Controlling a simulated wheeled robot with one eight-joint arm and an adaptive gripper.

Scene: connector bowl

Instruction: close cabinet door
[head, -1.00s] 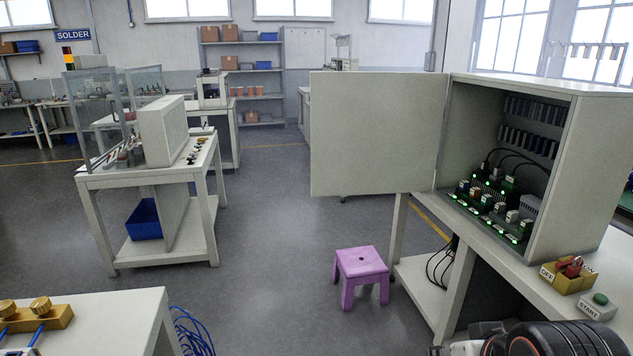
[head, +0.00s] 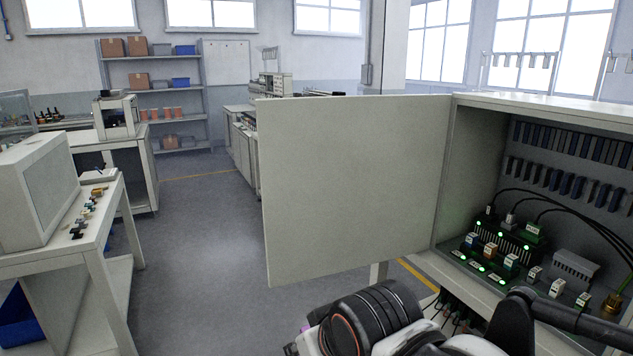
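The cabinet door (head: 355,185) is a flat pale panel in the head view. It stands wide open, swung out to the left from the front left edge of the cabinet (head: 540,103). The open cabinet shows green circuit boards with lit green lights, black cables and rows of dark modules inside. Part of my arm shows at the bottom, in front of the cabinet's lower front and below the door. I cannot make out my gripper's fingers in this view. No contact between my arm and the door is visible.
A workbench (head: 85,250) with a pale box (head: 35,190) stands at the left. Shelves (head: 155,95) and a long counter (head: 240,150) are farther back. The grey floor (head: 195,270) between the left bench and the door is clear.

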